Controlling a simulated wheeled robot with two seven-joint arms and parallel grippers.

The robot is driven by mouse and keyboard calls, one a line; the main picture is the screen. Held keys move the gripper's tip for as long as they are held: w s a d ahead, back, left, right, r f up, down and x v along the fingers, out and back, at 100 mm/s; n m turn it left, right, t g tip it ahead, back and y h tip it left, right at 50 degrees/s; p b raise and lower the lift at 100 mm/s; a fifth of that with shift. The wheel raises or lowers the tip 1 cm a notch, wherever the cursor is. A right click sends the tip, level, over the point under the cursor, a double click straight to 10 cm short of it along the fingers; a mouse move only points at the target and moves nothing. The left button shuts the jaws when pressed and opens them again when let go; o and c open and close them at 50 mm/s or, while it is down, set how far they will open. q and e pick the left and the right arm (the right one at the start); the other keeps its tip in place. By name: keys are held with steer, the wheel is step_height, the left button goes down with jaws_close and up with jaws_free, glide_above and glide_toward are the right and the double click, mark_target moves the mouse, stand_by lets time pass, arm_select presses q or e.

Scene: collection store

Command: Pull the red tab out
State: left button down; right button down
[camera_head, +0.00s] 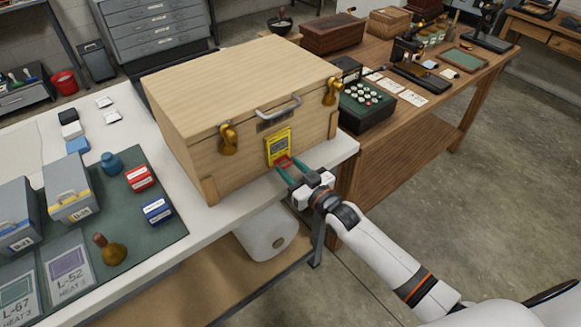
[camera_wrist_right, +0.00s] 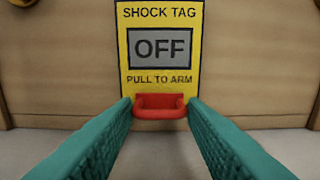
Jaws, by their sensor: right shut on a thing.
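A yellow shock tag (camera_head: 279,147) is fixed to the front of a wooden crate (camera_head: 262,165). In the right wrist view the tag (camera_wrist_right: 160,79) reads "SHOCK TAG", "OFF" and "PULL TO ARM". The red tab (camera_wrist_right: 160,106) sticks out at the tag's lower edge; in the head view the tab (camera_head: 284,160) is small. My right gripper (camera_head: 285,165) reaches it from the front, with its teal fingers shut on the tab's two sides. My left gripper is not in view.
The crate stands on a white table (camera_head: 235,205) near its front edge. A green mat (camera_head: 165,232) with small boxes lies to the left. A wooden bench (camera_head: 400,140) with a dark keyed machine (camera_head: 366,105) stands to the right. The floor in front is clear.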

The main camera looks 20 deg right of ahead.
steer(key=shift+p+v, duration=0.4)
steer(key=shift+v, duration=0.6)
steer(key=shift+d, duration=0.1)
steer(key=c, duration=1.1)
jaws_free()
steer(key=shift+s+d, duration=0.2)
steer(key=b+v, duration=0.2)
steer(key=v, duration=1)
